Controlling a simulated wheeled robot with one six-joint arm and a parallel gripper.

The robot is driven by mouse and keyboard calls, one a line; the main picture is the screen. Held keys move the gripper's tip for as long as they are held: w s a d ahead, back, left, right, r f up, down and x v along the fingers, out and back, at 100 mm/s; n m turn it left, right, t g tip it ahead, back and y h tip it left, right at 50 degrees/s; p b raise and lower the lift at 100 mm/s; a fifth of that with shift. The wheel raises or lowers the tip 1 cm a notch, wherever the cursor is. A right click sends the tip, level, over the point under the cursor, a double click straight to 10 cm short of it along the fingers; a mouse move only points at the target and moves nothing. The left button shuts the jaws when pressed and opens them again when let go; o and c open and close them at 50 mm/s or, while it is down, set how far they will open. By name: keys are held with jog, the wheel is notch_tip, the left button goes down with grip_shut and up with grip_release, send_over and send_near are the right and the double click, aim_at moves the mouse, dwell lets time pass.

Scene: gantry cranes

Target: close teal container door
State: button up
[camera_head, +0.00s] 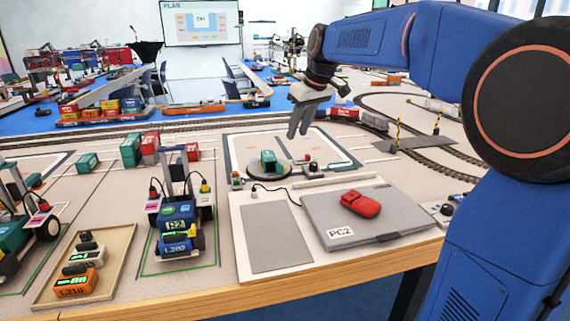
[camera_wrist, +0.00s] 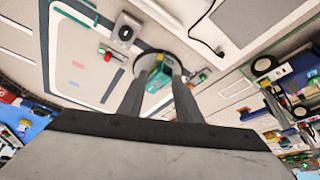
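A small teal container (camera_head: 268,161) sits on a round dark turntable (camera_head: 258,171) beyond the laptop. Its door is too small to make out, and I cannot tell how far open it is. In the wrist view the teal container (camera_wrist: 158,80) shows between and beyond my fingers, which partly hide it. My gripper (camera_head: 298,134) hangs above and slightly right of the container, fingers pointing down, apart from it. The two fingers are parted with nothing between them, as the wrist view also shows (camera_wrist: 162,72).
A grey laptop (camera_head: 400,222) with a red pouch (camera_head: 361,203) on it lies in front. A wheeled crane (camera_head: 180,215) stands at left. Other teal containers (camera_head: 131,150) and red ones stand farther left. Small devices with red buttons (camera_head: 313,167) flank the turntable. Rails run behind.

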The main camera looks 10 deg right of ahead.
aim_at(281, 168)
jog(key=x, duration=1.4)
jog(key=shift+a+f, duration=0.1)
jog(key=shift+f, duration=0.3)
grip_shut()
